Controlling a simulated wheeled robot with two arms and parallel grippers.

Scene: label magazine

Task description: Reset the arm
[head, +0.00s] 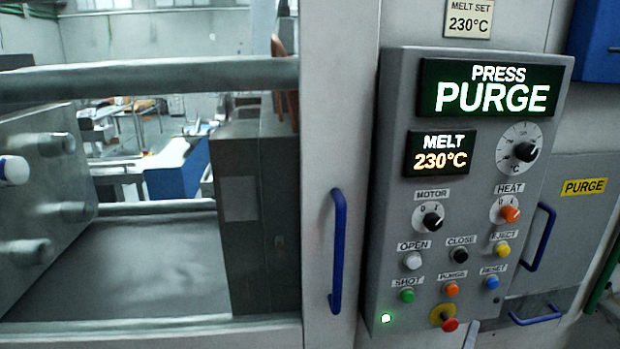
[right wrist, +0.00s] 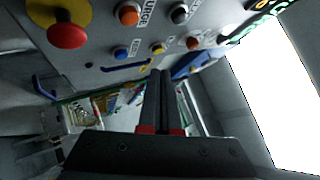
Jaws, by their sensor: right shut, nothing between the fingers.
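The grey control panel (head: 390,230) fills the right half of the head view. Its screen (head: 492,88) reads "PRESS PURGE", and a smaller display (head: 441,153) reads "MELT 230°C". The orange purge button (head: 452,290), blue reset button (head: 491,283) and red stop knob (head: 450,325) are low on it. My right gripper (right wrist: 161,75) is shut and empty in the right wrist view, apart from the blue button (right wrist: 120,53) and yellow button (right wrist: 158,48). In the head view only a small grey piece of it (head: 472,332) shows below the panel. My left gripper is not in view.
A blue door handle (head: 338,250) stands left of the panel, and another blue handle (head: 540,238) is to its right. The machine's mould area (head: 130,260), behind horizontal bars, is at the left. A yellow "PURGE" label (head: 584,187) marks the right cover.

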